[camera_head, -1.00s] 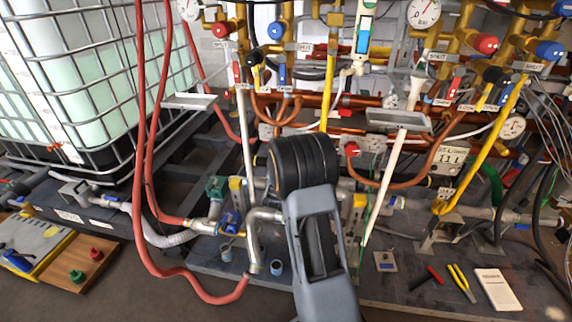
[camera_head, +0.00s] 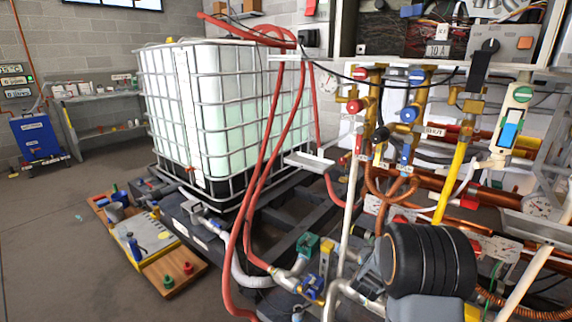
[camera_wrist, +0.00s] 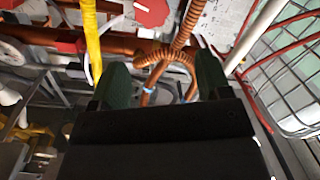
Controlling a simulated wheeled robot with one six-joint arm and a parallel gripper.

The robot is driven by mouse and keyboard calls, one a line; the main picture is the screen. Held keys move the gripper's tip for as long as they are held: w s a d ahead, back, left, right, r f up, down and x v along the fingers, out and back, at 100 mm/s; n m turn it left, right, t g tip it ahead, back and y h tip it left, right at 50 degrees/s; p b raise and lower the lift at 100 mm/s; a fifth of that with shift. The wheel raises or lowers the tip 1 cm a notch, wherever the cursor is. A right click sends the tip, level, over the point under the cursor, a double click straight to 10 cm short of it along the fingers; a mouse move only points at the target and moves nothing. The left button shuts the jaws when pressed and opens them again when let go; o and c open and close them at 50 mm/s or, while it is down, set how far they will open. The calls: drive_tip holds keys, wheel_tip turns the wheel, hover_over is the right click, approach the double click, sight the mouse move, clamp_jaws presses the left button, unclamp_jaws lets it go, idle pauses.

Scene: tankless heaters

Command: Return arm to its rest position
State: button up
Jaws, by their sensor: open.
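My gripper (camera_wrist: 160,76) shows in the wrist view, with its two dark green fingers apart and nothing between them. Beyond the fingers are a corrugated copper pipe and a yellow pipe (camera_wrist: 91,45); I cannot tell how far away they are. In the head view my arm's thick black joint (camera_head: 428,259) shows at the lower right, in front of the pipes. My gripper's fingers are not visible in the head view.
The pipe rack, with a red valve knob (camera_head: 354,106) and blue knob (camera_head: 408,114), stands at the right. A caged white tank (camera_head: 215,105) stands behind red hoses (camera_head: 238,235). A wooden board (camera_head: 174,268) lies on the floor.

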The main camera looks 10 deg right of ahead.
drive_tip(key=s+a+r+n+g+y+p, duration=0.1)
drive_tip(key=s+a+r+y+p, duration=0.3)
drive_tip(key=a+r+p, duration=0.5)
drive_tip(key=s+a+r+n+g+y+p, duration=0.1)
drive_tip(key=a+r+n+y+p, duration=0.1)
drive_tip(key=a+r+y+p, duration=0.65)
drive_tip(key=s+a+r+g+p, duration=0.2)
drive_tip(key=s+r, duration=0.4)
drive_tip(key=s, duration=0.4)
drive_tip(key=s+a+r+n+g+p, duration=0.1)
drive_tip(key=s+a+r+g+p, duration=0.1)
drive_tip(key=s+r+g+p, duration=0.2)
drive_tip(key=s+r+g+h, duration=0.1)
drive_tip(key=s+r, duration=0.2)
drive_tip(key=s, duration=0.3)
drive_tip(key=shift+r+g+p, duration=0.3)
drive_tip(key=shift+p, duration=0.1)
